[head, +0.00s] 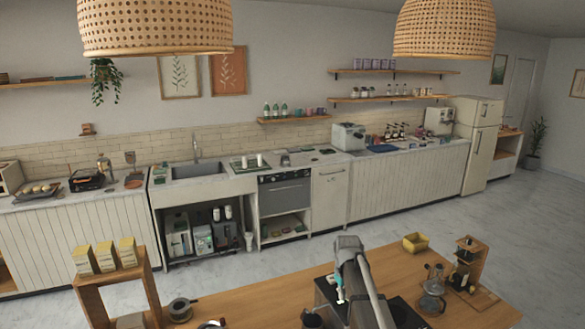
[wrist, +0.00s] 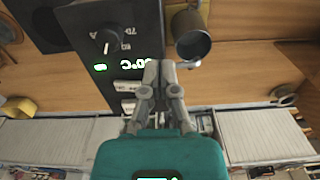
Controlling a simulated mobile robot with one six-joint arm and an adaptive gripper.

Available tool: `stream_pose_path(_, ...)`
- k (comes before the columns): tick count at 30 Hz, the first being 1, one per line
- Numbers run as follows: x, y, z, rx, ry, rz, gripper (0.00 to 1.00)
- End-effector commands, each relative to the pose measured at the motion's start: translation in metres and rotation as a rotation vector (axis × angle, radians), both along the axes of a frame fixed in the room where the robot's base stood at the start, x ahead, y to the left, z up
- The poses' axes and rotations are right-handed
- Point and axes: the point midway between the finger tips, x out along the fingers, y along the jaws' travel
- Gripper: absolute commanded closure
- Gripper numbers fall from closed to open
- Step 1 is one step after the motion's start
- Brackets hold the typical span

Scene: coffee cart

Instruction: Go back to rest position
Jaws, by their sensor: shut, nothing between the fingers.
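My gripper (wrist: 160,70) shows in the wrist view with its grey fingers together and nothing held between them. It is in front of a black appliance panel (wrist: 118,40) with a knob, a green light and a temperature display. A dark metal cup (wrist: 190,42) is just to the right of the fingertips; it looks apart from them. In the head view my arm stands over the wooden counter (head: 230,304) at bottom centre, bent at the top with a teal part below. The fingertips are hard to make out there.
On the counter, a yellow bin (head: 416,243), a glass coffee maker (head: 432,290) and a wooden stand (head: 468,252) are to the right. Yellow packets (head: 106,256) stand on a wooden riser (head: 148,262) at left. Woven lamps (head: 155,25) hang above. Open floor lies behind the counter.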

Motion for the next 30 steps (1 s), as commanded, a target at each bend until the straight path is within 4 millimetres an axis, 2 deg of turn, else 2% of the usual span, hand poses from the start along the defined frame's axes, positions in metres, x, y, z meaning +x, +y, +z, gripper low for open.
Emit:
stream_pose_path(1,-0.009,0.000,-0.008,0.000,0.000,-0.009,1.00)
stream_pose_path(10,-0.047,-0.002,-0.035,0.000,0.000,-0.068,1.00)
stream_pose_path(24,-0.164,-0.006,-0.120,-0.001,0.001,-0.254,1.00)
stream_pose_path(30,-0.203,-0.006,-0.147,-0.002,0.001,-0.323,1.00)
